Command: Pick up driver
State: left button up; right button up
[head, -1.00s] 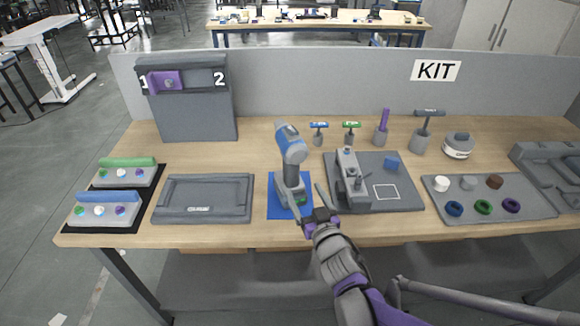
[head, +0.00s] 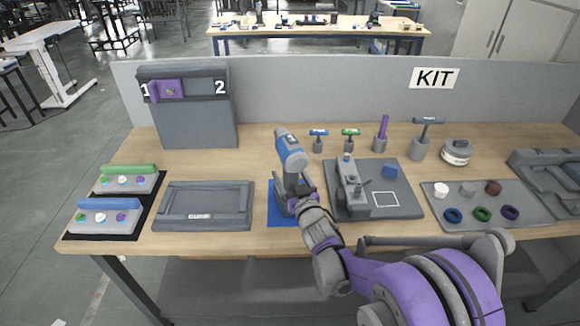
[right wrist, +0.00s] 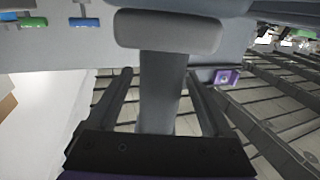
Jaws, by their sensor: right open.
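The driver (head: 290,152), a grey and blue power driver, stands upright on a blue mat (head: 275,216). My right gripper (head: 297,196) is at its lower part in the head view, and my wrist partly hides the base. In the right wrist view, the open fingers of my right gripper (right wrist: 158,78) lie on either side of the driver's grey handle (right wrist: 162,95). Gaps show between the handle and both fingers. My left gripper is not in view.
A grey fixture plate (head: 410,203) stands close on the right of the driver, and a grey tray (head: 205,222) on the left. Blue and green T-handle tools (head: 319,133) (head: 351,133) stand behind. A grey panel (head: 320,90) closes the table's back.

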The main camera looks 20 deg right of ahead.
jog(key=shift+s, duration=0.1)
grip_shut()
dwell(0.3)
dwell(1.0)
